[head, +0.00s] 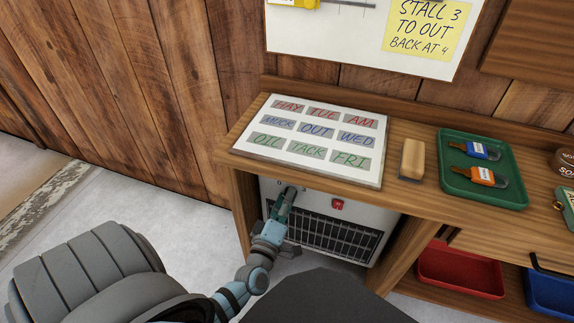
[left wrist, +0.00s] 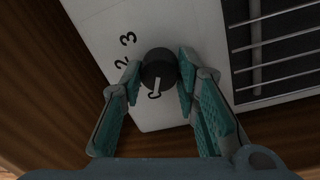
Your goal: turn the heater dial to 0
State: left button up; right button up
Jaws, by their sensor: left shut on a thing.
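The heater (head: 375,220) is a white box with a dark grille and a small red switch, under the wooden bench. Its dial (left wrist: 158,68) is a round black knob with a white pointer line, seen in the left wrist view. The line points down in that picture, toward a partly hidden mark at the knob's lower edge. The numbers 2 and 3 show to the upper left of the knob. My left gripper (left wrist: 158,82) has a teal finger on each side of the dial and is shut on it. It also shows in the head view (head: 287,193), hiding the dial there. My right gripper is out of view.
The bench top (head: 415,207) overhangs the heater closely. On it are a white board (head: 300,165) of word labels, a wood-backed block (head: 412,158) and a green tray (head: 515,190) with two padlocks. Red (head: 462,270) and blue (head: 552,293) bins sit on the right below.

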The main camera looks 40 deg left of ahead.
pick_arm(q)
jog(key=o, duration=1.2)
jog(key=shift+c, duration=0.2)
jog(key=r+v, duration=0.1)
jog(key=v, duration=1.1)
jog(key=shift+f, duration=0.5)
